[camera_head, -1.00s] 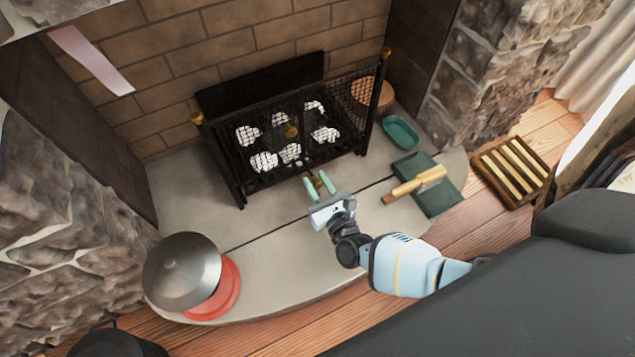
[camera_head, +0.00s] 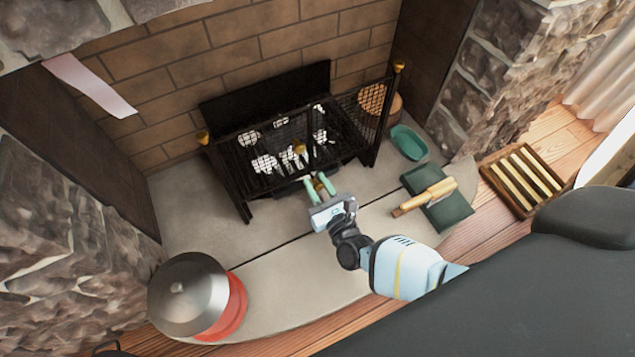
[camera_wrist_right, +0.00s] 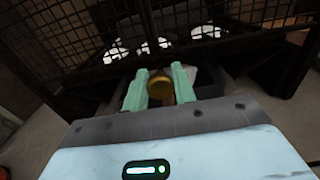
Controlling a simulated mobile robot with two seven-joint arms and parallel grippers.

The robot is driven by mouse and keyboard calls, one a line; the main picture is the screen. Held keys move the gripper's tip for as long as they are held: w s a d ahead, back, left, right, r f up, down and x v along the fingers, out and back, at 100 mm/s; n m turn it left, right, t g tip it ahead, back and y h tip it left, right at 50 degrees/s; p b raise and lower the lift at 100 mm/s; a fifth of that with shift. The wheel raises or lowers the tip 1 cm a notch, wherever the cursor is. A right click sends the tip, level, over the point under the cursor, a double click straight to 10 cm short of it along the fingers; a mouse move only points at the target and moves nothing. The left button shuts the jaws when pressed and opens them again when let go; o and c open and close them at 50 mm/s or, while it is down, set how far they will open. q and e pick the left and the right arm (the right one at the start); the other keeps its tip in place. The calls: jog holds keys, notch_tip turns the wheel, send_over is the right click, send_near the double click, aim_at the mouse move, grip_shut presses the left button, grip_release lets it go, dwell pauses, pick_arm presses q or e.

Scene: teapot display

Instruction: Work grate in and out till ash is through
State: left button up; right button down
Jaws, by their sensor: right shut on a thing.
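The black grate (camera_head: 262,184) stands in the fireplace behind a mesh screen, with several white lumps (camera_head: 265,163) on it. My right gripper (camera_head: 320,187) is low at its front, its green fingers shut on a brass knob (camera_wrist_right: 158,90). In the right wrist view the fingertips (camera_wrist_right: 160,84) sit on both sides of this knob, just below the mesh. A dark boxy opening lies behind the knob, partly hidden by the fingers. I cannot make out ash. My left gripper is not in view.
A red pot with a grey lid (camera_head: 188,294) stands at the hearth's left. A green dish (camera_head: 409,143), a dark green mat (camera_head: 452,209) with a wooden-handled tool (camera_head: 425,196), and a slatted wooden tray (camera_head: 523,178) lie to the right.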

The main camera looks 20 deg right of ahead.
jog(key=c, duration=1.2)
grip_release()
jog(key=shift+w+r, duration=0.1)
jog(key=shift+w, duration=0.05)
jog(key=s+p, duration=0.2)
jog(key=s, duration=0.4)
jog(key=shift+s+d, duration=0.1)
jog(key=shift+s, duration=0.15)
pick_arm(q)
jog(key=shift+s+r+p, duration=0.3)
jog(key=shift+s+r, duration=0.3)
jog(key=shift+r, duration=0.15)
pick_arm(e)
jog(key=shift+s, duration=0.7)
